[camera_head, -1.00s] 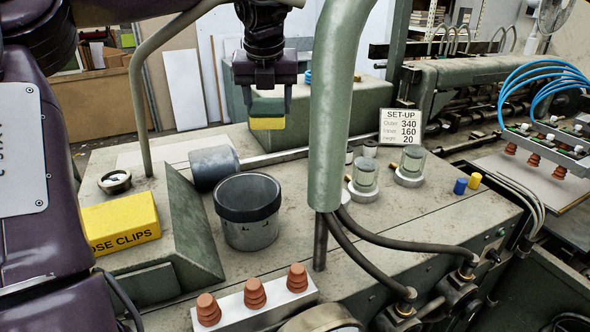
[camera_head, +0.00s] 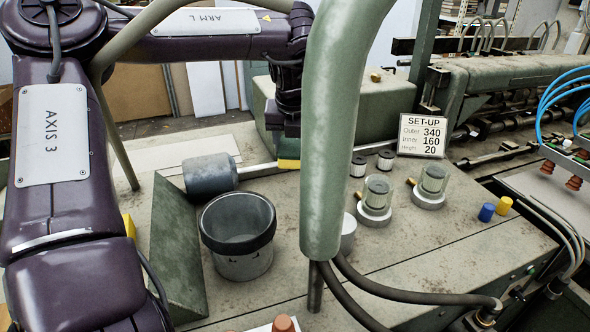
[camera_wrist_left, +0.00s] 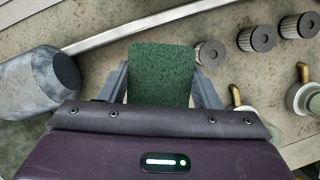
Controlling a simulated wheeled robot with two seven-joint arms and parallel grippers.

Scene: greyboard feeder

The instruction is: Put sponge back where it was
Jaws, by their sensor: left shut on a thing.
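The sponge is green on top and yellow below. In the head view only a strip of its yellow side (camera_head: 288,164) shows, partly hidden by the thick green pipe. My left gripper (camera_head: 285,145) points down and is shut on the sponge, just beside the mallet's handle. In the left wrist view the sponge's green face (camera_wrist_left: 161,75) sits between the two fingers of the left gripper (camera_wrist_left: 161,88). I cannot tell whether the sponge touches the surface below. My right gripper is not in view.
A mallet with a grey head (camera_head: 210,175) lies left of the sponge. A grey pot (camera_head: 238,262) stands in front. The green pipe (camera_head: 335,130) rises close on the right. Small filters (camera_head: 385,160) and glass-topped cups (camera_head: 376,195) stand beyond it.

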